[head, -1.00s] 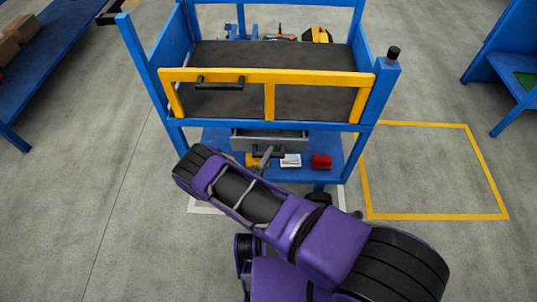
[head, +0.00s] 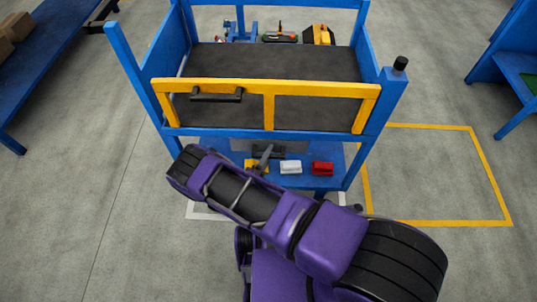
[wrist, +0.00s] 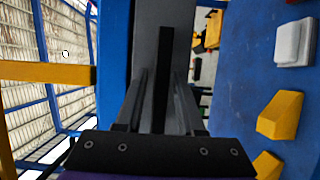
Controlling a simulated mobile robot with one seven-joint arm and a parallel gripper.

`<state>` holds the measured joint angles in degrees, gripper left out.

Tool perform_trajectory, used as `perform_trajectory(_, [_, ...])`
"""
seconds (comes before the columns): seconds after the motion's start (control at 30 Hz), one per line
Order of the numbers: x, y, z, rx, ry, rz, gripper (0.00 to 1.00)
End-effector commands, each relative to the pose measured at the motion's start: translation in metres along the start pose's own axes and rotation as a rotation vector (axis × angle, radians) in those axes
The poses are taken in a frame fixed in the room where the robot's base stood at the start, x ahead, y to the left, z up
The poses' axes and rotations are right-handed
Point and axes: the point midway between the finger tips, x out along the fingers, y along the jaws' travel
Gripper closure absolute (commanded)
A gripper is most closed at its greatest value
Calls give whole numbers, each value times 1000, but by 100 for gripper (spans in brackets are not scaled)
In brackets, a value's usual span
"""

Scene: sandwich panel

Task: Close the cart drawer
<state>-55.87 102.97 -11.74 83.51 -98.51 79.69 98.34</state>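The blue cart (head: 372,140) stands ahead of me. Its grey drawer (head: 294,146) sits under the upper deck, with its front close to the cart and no open interior visible. The dark drawer handle (head: 278,152) shows beside my gripper (head: 265,156), which is partly hidden by my arm. In the wrist view the grey drawer front (wrist: 185,35) is straight ahead, with the dark handle (wrist: 162,75) running along the picture's middle. My gripper (wrist: 162,75) has its two fingers apart, one on each side of the handle; contact is not clear.
A yellow gate bar (head: 300,88) crosses the cart's front above the drawer. On the lower shelf lie a white box (head: 291,167), a red box (head: 322,168) and yellow pieces (wrist: 279,115). Floor right of the cart, inside yellow lines, is clear.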

Motion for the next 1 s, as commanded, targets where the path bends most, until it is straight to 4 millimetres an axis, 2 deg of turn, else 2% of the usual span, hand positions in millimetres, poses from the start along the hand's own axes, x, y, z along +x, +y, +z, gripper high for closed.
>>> perform_trajectory(0.33, [-2, -1, 1, -1, -1, -2, 50])
perform_trajectory(0.47, [-12, -1, 0, -2, 1, -3, 50])
perform_trajectory(0.57, [-28, 0, 0, -2, 2, -4, 50])
perform_trajectory(1.0, [-133, -1, 0, -1, 3, -3, 50])
